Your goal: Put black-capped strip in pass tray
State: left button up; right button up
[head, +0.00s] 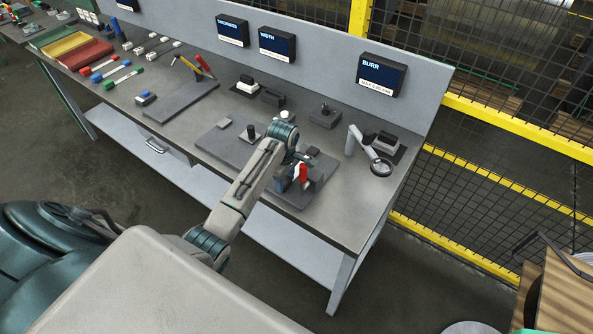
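My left gripper (299,180) is low over the right part of a dark grey fixture plate (225,148), close beside a small red part (303,173). Its fingers are too small and covered to tell open from shut, or whether they hold anything. I cannot make out a black-capped strip. Several strips lie on the bench at left, with blue, red, green or white ends, such as a green-ended strip (122,79) and a white-ended strip (160,46). Three trays stand at the far left: green (45,36), yellow (62,46) and red (84,54). None is readably marked pass. My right gripper is not in view.
A second fixture (180,98) with a red and yellow handle stands mid-bench. A magnifier (381,168) on a stand is at the right end. A yellow-framed mesh fence (500,125) stands beyond.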

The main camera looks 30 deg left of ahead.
pick_arm(q)
jog(key=shift+r, duration=3)
